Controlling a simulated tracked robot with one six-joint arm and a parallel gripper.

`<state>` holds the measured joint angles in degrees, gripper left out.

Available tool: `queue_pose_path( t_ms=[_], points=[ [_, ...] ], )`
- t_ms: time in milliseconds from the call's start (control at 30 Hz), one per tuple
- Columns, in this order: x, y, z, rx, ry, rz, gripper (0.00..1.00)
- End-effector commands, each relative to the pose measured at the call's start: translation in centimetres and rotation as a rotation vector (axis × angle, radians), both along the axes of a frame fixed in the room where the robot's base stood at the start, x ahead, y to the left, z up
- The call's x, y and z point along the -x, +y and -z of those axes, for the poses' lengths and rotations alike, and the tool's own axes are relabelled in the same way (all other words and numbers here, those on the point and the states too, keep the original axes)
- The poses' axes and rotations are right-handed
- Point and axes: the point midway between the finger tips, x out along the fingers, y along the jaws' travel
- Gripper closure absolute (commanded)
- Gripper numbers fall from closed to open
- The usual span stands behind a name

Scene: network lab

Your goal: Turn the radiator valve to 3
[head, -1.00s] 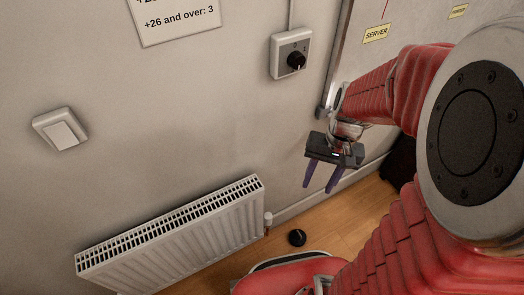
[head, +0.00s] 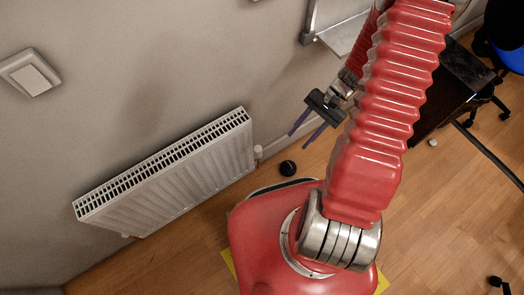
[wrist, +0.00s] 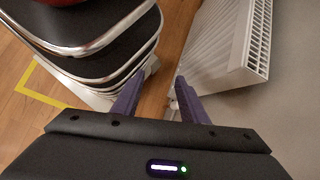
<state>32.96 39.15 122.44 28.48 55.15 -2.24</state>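The radiator valve (head: 257,152) is a small white head at the right end of the white radiator (head: 170,172), low on the wall. Its numbers and setting are too small to read. My gripper (head: 298,141) is open and empty, with two purple fingers pointing down and left. In the head view it appears just right of the valve and slightly above it, apart from it. In the wrist view the open fingers (wrist: 159,76) show nothing clearly held between them. The radiator (wrist: 228,45) is to their right there.
A black round object (head: 288,168) lies on the wooden floor near the valve. A white switch (head: 30,73) is on the wall. A dark cabinet (head: 455,85) and a blue chair (head: 507,55) stand at the right. Yellow tape (wrist: 45,92) marks the floor.

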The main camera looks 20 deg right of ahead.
Motion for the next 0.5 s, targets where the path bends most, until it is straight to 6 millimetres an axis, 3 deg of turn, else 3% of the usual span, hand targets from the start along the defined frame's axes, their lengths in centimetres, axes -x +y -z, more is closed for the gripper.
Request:
queue_pose_path(
  t_ms=[500],
  points=[
    [0.6, 0.9, 10.5, -0.214, 0.149, 0.316, 0.60]
  ],
)
